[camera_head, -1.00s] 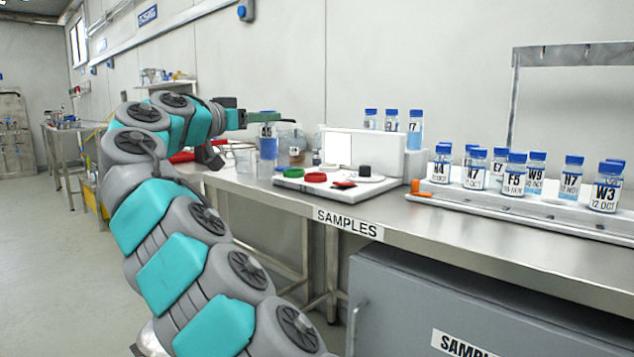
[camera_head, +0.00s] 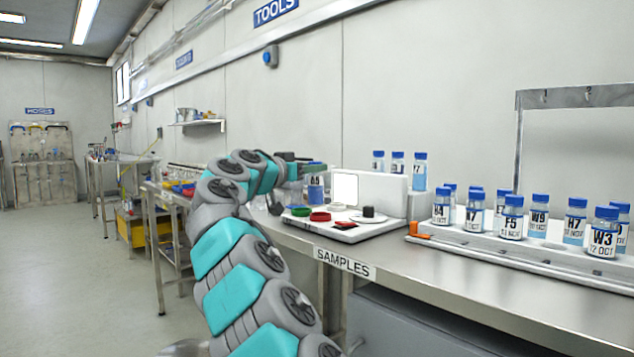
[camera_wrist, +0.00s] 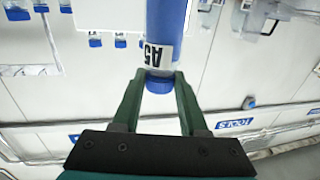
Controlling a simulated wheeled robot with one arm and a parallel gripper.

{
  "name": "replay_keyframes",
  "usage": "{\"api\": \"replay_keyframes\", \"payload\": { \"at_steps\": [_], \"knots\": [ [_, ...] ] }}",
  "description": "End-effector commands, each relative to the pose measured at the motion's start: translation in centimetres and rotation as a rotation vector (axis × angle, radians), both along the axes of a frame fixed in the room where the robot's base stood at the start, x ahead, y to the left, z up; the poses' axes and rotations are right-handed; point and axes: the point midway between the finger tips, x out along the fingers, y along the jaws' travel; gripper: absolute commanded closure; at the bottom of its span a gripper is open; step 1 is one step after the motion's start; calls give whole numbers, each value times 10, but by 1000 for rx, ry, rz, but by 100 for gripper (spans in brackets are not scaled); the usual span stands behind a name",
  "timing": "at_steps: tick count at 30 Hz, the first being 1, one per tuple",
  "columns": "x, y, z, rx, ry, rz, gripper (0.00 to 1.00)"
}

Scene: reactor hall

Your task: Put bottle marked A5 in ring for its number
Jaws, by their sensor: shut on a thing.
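The bottle marked A5 (camera_head: 315,187) is blue with a white label and a blue cap. My gripper (camera_head: 312,166) is shut on it at the cap end and holds it upright by the white tray. In the wrist view the A5 label (camera_wrist: 158,55) shows just beyond the fingers of my gripper (camera_wrist: 157,88), with the blue cap between them. A green ring (camera_head: 301,211) and a red ring (camera_head: 320,216) lie on the white tray (camera_head: 345,233). A pale ring (camera_head: 336,206) lies behind them. No numbers on the rings can be read.
A rack of several labelled bottles (camera_head: 512,217) stands on the right of the steel bench. A white box (camera_head: 372,190) stands behind the tray, with more bottles (camera_head: 397,166) near it. The bench front is bare by the SAMPLES label (camera_head: 345,263).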

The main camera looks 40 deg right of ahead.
Motion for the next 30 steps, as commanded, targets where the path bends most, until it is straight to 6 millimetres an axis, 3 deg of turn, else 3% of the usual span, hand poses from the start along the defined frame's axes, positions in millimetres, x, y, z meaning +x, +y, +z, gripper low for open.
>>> {"api": "replay_keyframes", "payload": {
  "at_steps": [6, 18, 30],
  "knots": [
    [0, -17, -2, 0, 0, 0, 100],
    [-2, -17, -35, -1, 3, -6, 100],
    [-1, -17, -41, 1, 0, -2, 100]
  ]
}}
